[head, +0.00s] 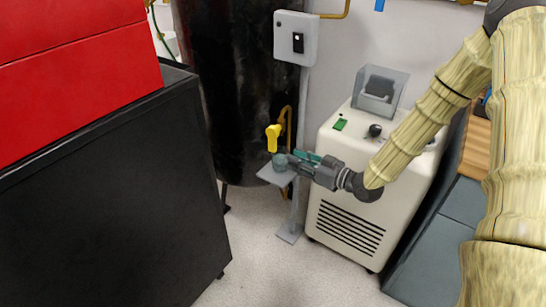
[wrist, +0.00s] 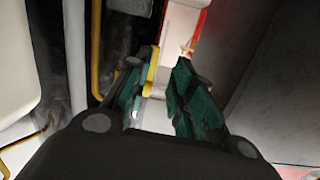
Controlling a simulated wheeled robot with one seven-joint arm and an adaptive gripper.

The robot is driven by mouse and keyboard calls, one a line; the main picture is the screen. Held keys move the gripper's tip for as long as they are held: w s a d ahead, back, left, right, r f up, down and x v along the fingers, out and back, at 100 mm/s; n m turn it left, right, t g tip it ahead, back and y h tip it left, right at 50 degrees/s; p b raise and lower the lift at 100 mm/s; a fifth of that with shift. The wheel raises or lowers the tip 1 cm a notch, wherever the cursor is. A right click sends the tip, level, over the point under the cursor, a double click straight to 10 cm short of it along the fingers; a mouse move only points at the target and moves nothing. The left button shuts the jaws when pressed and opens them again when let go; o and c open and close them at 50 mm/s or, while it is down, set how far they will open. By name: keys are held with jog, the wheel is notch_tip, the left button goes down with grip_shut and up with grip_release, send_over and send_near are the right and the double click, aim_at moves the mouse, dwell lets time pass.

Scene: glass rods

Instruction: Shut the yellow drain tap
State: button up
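The yellow drain tap (head: 272,138) stands upright above a small grey plate (head: 268,177) on a post, in front of the black tank. My gripper (head: 292,161) is just right of the tap and below its yellow handle, pointing left. In the wrist view the two green-padded fingers (wrist: 160,95) stand apart with a gap between them. The yellow handle (wrist: 153,68) shows at their tips, close along the left finger. I cannot tell whether it touches that finger. The lower part of the tap is partly hidden by the fingers.
The black tank (head: 232,80) is behind the tap. A grey switch box (head: 296,38) sits higher on the post. A cream machine (head: 345,205) stands right, under my arm. A black cabinet (head: 100,190) with red drawers (head: 75,55) fills the left. Pale floor (head: 270,270) is clear between.

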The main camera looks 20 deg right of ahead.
aim_at(276, 144)
jog(key=shift+n+t+y, duration=0.3)
jog(key=shift+n+y, duration=0.3)
jog(key=b+x, duration=0.1)
jog(key=x, duration=0.2)
jog(key=r+b+x, duration=0.1)
jog(key=x, duration=0.3)
jog(key=d+b+x, duration=0.1)
jog(key=b+x, duration=0.1)
jog(key=x, duration=0.1)
jog(key=shift+w+a+r, duration=0.2)
jog(key=shift+w, duration=0.45)
grip_shut()
